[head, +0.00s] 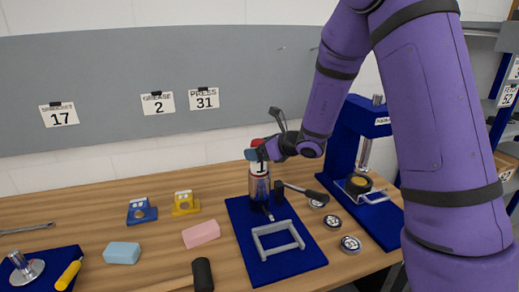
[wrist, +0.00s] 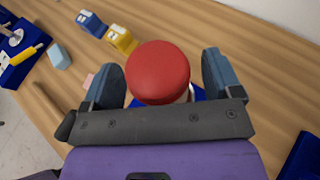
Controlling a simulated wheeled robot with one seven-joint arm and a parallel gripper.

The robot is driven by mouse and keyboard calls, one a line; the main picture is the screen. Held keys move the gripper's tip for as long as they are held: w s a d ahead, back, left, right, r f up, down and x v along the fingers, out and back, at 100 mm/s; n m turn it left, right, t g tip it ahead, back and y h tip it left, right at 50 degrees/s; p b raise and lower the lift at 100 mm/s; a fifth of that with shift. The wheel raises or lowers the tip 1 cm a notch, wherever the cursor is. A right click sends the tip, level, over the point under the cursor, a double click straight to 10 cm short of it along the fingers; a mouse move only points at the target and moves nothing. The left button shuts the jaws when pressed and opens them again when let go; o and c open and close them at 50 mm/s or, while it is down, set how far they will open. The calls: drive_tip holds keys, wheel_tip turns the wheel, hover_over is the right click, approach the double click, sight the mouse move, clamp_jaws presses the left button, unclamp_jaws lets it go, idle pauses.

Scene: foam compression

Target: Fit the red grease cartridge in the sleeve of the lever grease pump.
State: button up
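The red grease cartridge (wrist: 158,72) shows in the wrist view as a round red top between my fingers, with a little white below it. In the head view its red top (head: 257,143) is partly hidden by my gripper (head: 262,153). My gripper looks open around it: the left finger is close to the red top, and a gap shows on the right. The lever grease pump's metal sleeve (head: 259,187) stands upright on a blue base (head: 240,225), directly below the cartridge. A pale part shows just above the sleeve's mouth; how deep the cartridge sits is unclear. The pump's lever (head: 310,193) points right.
A blue press (head: 345,140) stands right of the pump. A grey frame (head: 278,240) is on the pump's base. Pink (head: 201,234) and light-blue blocks (head: 122,253), a yellow holder (head: 185,203) and a mallet (head: 202,275) lie left.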

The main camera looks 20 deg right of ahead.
drive_tip(key=v, duration=1)
drive_tip(key=shift+s+d, duration=0.2)
drive_tip(key=shift+s, duration=0.1)
drive_tip(key=shift+r, duration=0.1)
